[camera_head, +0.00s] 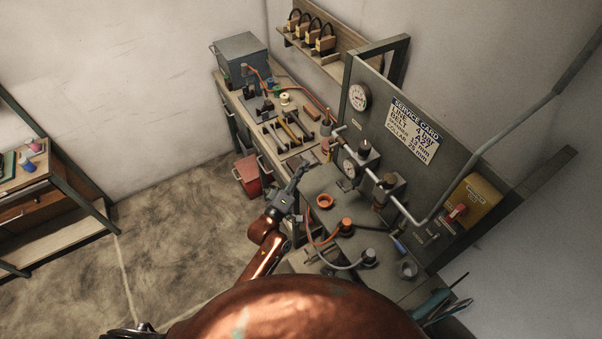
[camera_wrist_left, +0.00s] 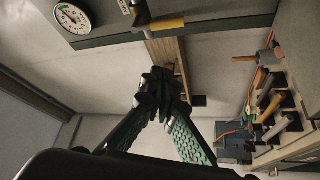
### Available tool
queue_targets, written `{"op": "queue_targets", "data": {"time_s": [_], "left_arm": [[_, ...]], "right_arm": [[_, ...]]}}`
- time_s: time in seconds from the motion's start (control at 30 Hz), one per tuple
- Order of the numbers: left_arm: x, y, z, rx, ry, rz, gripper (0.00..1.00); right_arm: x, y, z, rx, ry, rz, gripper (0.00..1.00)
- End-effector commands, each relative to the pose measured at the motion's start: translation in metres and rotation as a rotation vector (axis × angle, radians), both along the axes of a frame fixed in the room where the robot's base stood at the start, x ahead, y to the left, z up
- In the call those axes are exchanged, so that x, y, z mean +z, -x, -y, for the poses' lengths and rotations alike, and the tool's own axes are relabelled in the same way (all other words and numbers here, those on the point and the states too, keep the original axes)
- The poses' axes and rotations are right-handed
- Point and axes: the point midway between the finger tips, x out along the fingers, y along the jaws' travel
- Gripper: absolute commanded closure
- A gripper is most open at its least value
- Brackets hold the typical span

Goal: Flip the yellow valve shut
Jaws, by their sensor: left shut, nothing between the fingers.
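The yellow valve lever (camera_wrist_left: 165,25) shows at the top of the left wrist view, on a metal pipe fitting beside the grey board. It lies roughly sideways in that picture. In the head view I cannot clearly make it out near the pipe (camera_head: 372,172). My left gripper (camera_head: 302,170) is over the bench's near edge, left of the pipework. In the left wrist view its fingertips (camera_wrist_left: 160,85) are together, with nothing between them, and appear below and apart from the lever. My right gripper is not in view.
The board carries a round gauge (camera_head: 359,97), a service card (camera_head: 416,130) and a yellow box (camera_head: 470,201) with a red switch. A second gauge (camera_head: 350,168) sits on the pipe. An orange ring (camera_head: 324,201) lies on the bench. A red bin (camera_head: 248,174) stands on the floor.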

Motion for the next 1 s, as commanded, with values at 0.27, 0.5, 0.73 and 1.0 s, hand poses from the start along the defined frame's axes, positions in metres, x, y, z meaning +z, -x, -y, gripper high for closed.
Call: {"op": "queue_targets", "data": {"time_s": [0.27,0.5,0.73,1.0], "left_arm": [[0.001,0.022,-0.009,-0.002,0.001,0.002,1.0],[0.001,0.023,-0.009,-0.003,0.0,0.002,1.0],[0.001,0.023,-0.008,-0.003,0.0,0.002,1.0],[-0.051,0.021,-0.018,0.024,-0.076,-0.05,1.0]], "right_arm": [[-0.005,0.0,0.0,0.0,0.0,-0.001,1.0],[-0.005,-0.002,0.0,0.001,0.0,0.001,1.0],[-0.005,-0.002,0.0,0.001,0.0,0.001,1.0],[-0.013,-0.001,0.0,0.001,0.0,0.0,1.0]]}}
